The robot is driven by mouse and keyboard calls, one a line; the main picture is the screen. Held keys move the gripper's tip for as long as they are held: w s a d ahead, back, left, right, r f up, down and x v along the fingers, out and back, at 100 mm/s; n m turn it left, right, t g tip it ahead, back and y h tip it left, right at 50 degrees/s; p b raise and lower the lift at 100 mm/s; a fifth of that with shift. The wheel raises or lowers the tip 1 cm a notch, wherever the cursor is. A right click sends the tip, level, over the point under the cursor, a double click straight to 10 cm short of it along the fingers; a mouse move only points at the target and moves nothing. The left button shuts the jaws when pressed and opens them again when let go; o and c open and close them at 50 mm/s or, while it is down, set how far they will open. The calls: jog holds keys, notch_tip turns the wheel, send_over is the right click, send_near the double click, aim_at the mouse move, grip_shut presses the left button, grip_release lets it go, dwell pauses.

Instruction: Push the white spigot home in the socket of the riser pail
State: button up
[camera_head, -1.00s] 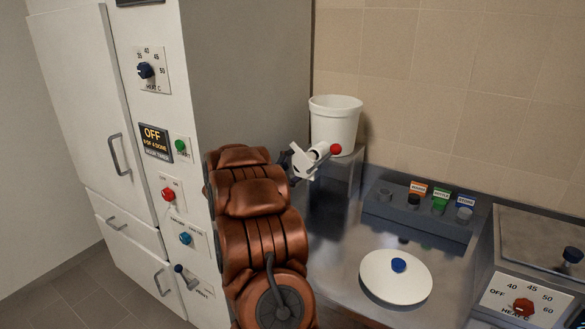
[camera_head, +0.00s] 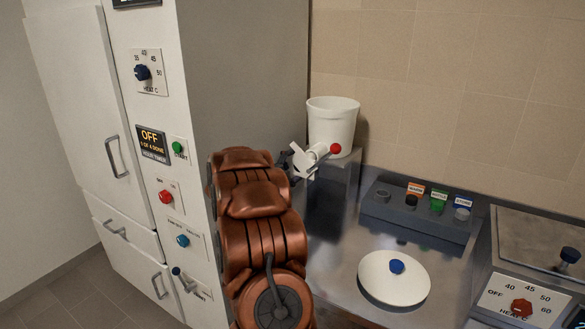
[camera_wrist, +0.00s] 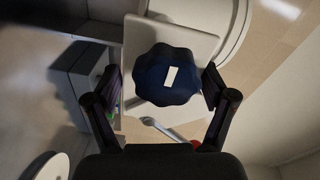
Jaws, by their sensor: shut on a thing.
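The white pail (camera_head: 332,124) stands on a grey riser (camera_head: 341,172) against the tiled wall. The white spigot (camera_head: 317,154), with a red end (camera_head: 335,149), lies low in front of the pail in the head view. My gripper (camera_head: 300,163) is at the spigot's left end. In the wrist view, my gripper's fingers (camera_wrist: 161,92) are around a dark blue lobed knob (camera_wrist: 150,82) with a white mark, in front of a pale plate (camera_wrist: 199,45). It is shut on this part of the spigot. The socket is hidden, and I cannot tell how deep the spigot sits.
A tall white cabinet (camera_head: 158,112) with dials stands close left of my arm. A white lid (camera_head: 394,282) with a blue knob lies on the metal counter. A rack of small capped items (camera_head: 411,218) and a heater box (camera_head: 535,255) are at right.

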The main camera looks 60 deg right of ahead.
jog(key=shift+d, duration=1)
jog(key=o, duration=1.6)
jog(key=a, duration=1.2)
jog(key=shift+w+r, duration=0.25)
jog(key=shift+r, duration=0.05)
